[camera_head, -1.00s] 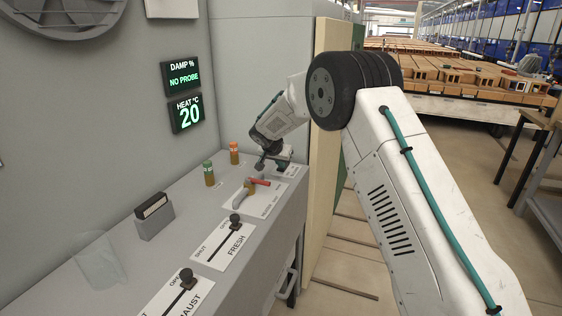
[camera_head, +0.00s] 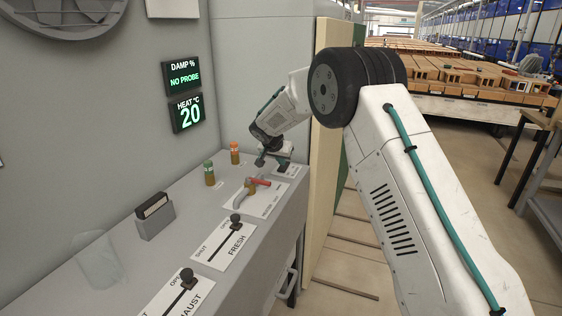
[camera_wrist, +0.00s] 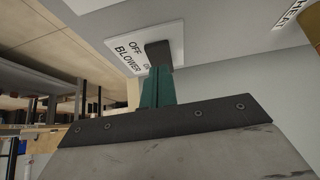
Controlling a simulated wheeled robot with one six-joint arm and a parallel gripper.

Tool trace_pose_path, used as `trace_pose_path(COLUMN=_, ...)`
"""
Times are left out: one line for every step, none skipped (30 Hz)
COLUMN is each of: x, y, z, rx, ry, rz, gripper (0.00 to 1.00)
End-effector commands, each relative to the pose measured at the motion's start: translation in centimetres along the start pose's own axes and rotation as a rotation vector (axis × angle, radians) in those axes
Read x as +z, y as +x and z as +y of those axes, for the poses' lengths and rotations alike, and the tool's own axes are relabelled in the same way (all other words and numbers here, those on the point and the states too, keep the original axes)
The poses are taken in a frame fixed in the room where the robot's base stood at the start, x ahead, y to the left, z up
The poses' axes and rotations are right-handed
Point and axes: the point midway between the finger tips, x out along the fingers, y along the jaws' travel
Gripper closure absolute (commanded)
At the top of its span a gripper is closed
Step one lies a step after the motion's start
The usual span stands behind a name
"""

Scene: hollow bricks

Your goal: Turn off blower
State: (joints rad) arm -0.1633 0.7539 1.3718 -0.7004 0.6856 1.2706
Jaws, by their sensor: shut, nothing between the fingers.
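The white blower plate (camera_wrist: 126,50), lettered OFF and BLOWER, shows in the wrist view. A dark switch (camera_wrist: 158,53) stands on it, between OFF and a partly covered second label at the right. My gripper (camera_wrist: 159,82) has its teal fingers shut and empty, with the tips right at the switch; I cannot tell whether they touch. In the head view my gripper (camera_head: 270,160) is low over the far end of the grey console, beside the blower plate (camera_head: 293,171). The switch itself is mostly hidden there.
Green-capped (camera_head: 209,174) and orange-capped (camera_head: 234,153) posts stand behind. FRESH (camera_head: 235,243) and EXHAUST (camera_head: 186,290) sliders and a dark block in a holder (camera_head: 154,215) are nearer. A panel edge (camera_head: 327,130) bounds the right.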

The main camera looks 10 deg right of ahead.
Motion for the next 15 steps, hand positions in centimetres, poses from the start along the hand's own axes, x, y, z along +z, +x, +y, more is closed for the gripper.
trace_pose_path(x=-0.1, y=-0.1, z=0.0, rx=0.000, ry=0.001, rz=0.001, gripper=1.00)
trace_pose_path(x=-0.2, y=-0.3, z=0.0, rx=0.000, ry=0.001, rz=0.001, gripper=1.00)
trace_pose_path(x=-0.4, y=-0.6, z=0.0, rx=-0.001, ry=0.002, rz=0.002, gripper=1.00)
trace_pose_path(x=-0.6, y=-0.9, z=0.0, rx=-0.001, ry=0.002, rz=0.002, gripper=1.00)
trace_pose_path(x=-0.8, y=-1.3, z=0.0, rx=0.000, ry=0.002, rz=0.002, gripper=1.00)
trace_pose_path(x=-1.1, y=-1.9, z=0.0, rx=-0.001, ry=0.003, rz=0.002, gripper=1.00)
trace_pose_path(x=-1.4, y=-2.4, z=0.1, rx=-0.001, ry=0.004, rz=0.002, gripper=1.00)
trace_pose_path(x=-1.7, y=-2.9, z=0.1, rx=-0.001, ry=0.005, rz=0.003, gripper=1.00)
trace_pose_path(x=-2.2, y=-3.7, z=0.1, rx=-0.001, ry=0.005, rz=0.004, gripper=1.00)
trace_pose_path(x=-1.9, y=-4.4, z=0.0, rx=-0.001, ry=0.002, rz=0.002, gripper=1.00)
trace_pose_path(x=-1.5, y=-5.1, z=0.0, rx=-0.001, ry=0.000, rz=0.001, gripper=1.00)
trace_pose_path(x=-1.2, y=-6.0, z=0.1, rx=-0.001, ry=0.001, rz=0.002, gripper=1.00)
trace_pose_path(x=-0.9, y=-6.7, z=0.1, rx=-0.001, ry=0.001, rz=0.001, gripper=1.00)
trace_pose_path(x=-0.7, y=-7.4, z=0.1, rx=-0.001, ry=0.001, rz=0.002, gripper=1.00)
trace_pose_path(x=-0.3, y=-8.1, z=0.2, rx=0.000, ry=0.001, rz=0.001, gripper=1.00)
